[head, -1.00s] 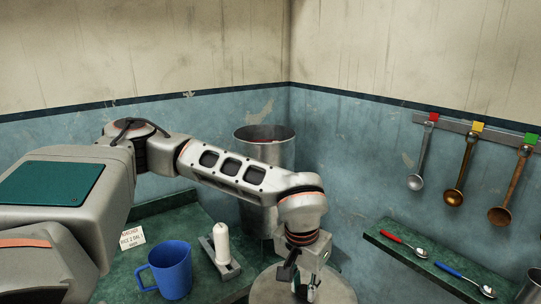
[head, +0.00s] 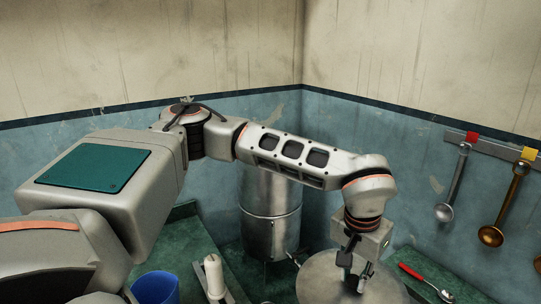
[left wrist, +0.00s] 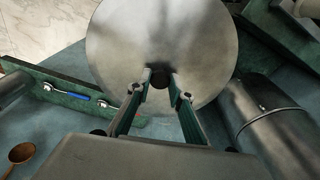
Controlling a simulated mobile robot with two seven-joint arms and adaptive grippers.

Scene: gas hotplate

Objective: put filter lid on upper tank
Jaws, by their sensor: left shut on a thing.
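The filter lid (head: 318,278) is a wide, round, grey metal disc at the bottom of the head view. My left gripper (head: 358,272) is shut on its small dark knob; the left wrist view shows the fingers (left wrist: 160,82) closed around the knob in front of the lid (left wrist: 120,45). The upper tank (head: 272,212) is a tall steel cylinder in the wall corner, left of the lid in the head view. My left arm hides its top. A steel cylinder, likely the tank, shows at the right of the left wrist view (left wrist: 275,125). My right gripper is not in view.
A blue mug (head: 156,288) and a white candle-like piece (head: 213,274) stand left of the lid. A green shelf with a red-handled spoon (head: 425,282) is at the right. Ladles (head: 498,210) hang on the right wall.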

